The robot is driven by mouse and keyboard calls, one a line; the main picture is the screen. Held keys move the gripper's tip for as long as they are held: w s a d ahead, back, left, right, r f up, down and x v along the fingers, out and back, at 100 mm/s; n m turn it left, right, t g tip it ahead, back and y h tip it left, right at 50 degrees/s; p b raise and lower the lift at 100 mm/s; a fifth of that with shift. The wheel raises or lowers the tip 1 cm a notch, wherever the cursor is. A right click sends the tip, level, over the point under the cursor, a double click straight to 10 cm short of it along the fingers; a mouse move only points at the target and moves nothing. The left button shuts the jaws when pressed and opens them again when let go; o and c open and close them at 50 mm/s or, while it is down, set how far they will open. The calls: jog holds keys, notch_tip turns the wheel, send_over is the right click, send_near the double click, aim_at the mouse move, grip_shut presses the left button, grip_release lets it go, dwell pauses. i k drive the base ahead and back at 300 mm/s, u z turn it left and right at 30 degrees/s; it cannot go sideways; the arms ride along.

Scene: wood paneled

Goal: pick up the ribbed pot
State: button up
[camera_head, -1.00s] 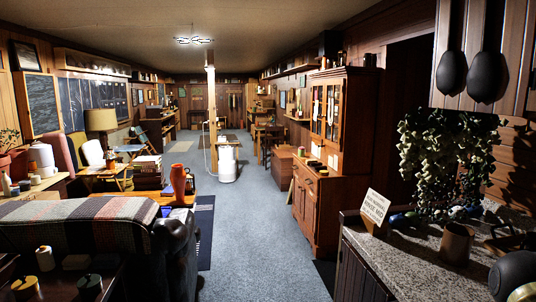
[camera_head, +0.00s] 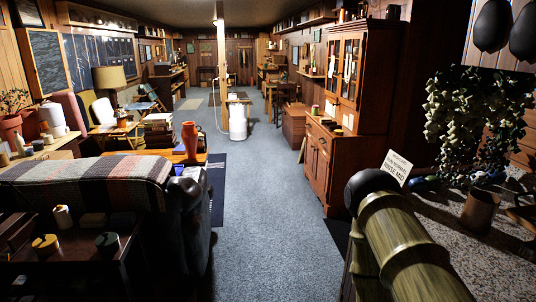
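A brown, open-topped pot (camera_head: 480,211) stands upright on the speckled counter at the right; it may be the ribbed pot, but I cannot make out ribs at this size. A terracotta pot (camera_head: 12,128) with a plant stands at the far left, and an orange-red vase (camera_head: 190,140) stands on the table beyond the sofa. A brass-coloured part of my arm with a black rounded end crosses the lower right, left of the brown pot and apart from it in the picture. My gripper's fingers do not show.
The speckled counter (camera_head: 436,218) also holds a white sign (camera_head: 397,167) and a trailing plant (camera_head: 468,118). A wooden cabinet (camera_head: 322,165) stands behind it. The sofa (camera_head: 85,180) fills the lower left. Blue carpet (camera_head: 262,215) lies clear down the middle.

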aim_at(315, 108)
jog(key=i, duration=7.5)
jog(key=z, duration=2.5)
jog(key=k, duration=0.2)
jog(key=u, duration=1.25)
